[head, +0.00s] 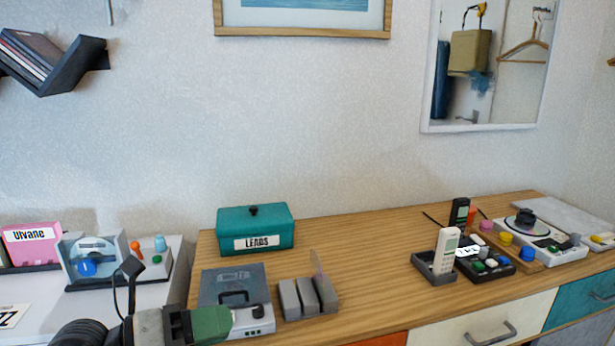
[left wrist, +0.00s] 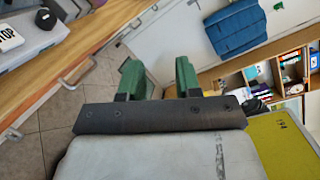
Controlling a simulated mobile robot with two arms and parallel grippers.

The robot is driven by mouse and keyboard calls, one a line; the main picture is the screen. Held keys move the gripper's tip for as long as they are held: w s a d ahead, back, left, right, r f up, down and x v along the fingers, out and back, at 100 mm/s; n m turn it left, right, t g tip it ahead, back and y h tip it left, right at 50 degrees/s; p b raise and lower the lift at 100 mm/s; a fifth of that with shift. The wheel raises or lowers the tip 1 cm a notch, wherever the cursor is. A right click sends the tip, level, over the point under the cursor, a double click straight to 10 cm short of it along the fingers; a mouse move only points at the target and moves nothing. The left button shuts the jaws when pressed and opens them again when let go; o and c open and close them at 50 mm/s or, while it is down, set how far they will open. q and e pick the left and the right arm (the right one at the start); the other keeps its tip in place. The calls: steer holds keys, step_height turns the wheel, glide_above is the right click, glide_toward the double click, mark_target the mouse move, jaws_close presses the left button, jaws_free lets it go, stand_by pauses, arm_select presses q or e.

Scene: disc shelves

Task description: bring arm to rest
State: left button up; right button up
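My left gripper (head: 212,324) comes in at the bottom of the head view, in front of the dresser, its green fingers pointing right. In the head view it overlaps the lower edge of the grey player (head: 235,290); I cannot tell whether they touch. In the left wrist view the two green fingers of the left gripper (left wrist: 159,78) stand apart with nothing between them, over the tiled floor. My right gripper is in neither view.
The wooden dresser top (head: 370,250) bears a teal LEADS box (head: 255,230), grey upright pieces (head: 308,297), remotes and a turntable (head: 530,232). A drawer handle (head: 491,335) sticks out in front. The left wrist view shows a bookshelf (left wrist: 290,75) and open floor (left wrist: 85,115).

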arm_select(q)
steer(key=a+r+n+t+y, duration=0.2)
steer(key=a+n+t+y, duration=0.3)
steer(key=n+t, duration=1.2)
steer(key=s+a+f+n+g+y, duration=0.2)
steer(key=a+f+n+g+y, duration=0.25)
steer(key=f+n+y, duration=0.35)
steer(key=s+a+f+n+g+y, duration=0.1)
steer(key=a+f+n+g+y, duration=0.2)
steer(key=f+n+g+y, duration=0.45)
steer(key=s+d+f+n+g+h, duration=0.1)
steer(key=s+d+f+g+h, duration=0.15)
steer(key=s+f+g, duration=0.4)
steer(key=s+d+f+n+g+h, duration=0.2)
steer(key=s+f+g+h, duration=0.1)
steer(key=s+f, duration=0.65)
step_height(320, 180, down, 20)
steer(key=p, duration=0.5)
steer(key=s+a+f+g+p, duration=0.1)
steer(key=s+f+p, duration=0.1)
steer(key=s+f, duration=0.4)
steer(key=s+a+f+g+p, duration=0.1)
steer(key=s+a+f+p, duration=0.1)
steer(key=s+f, duration=0.4)
steer(key=s, duration=0.4)
steer(key=shift+s+p, duration=0.3)
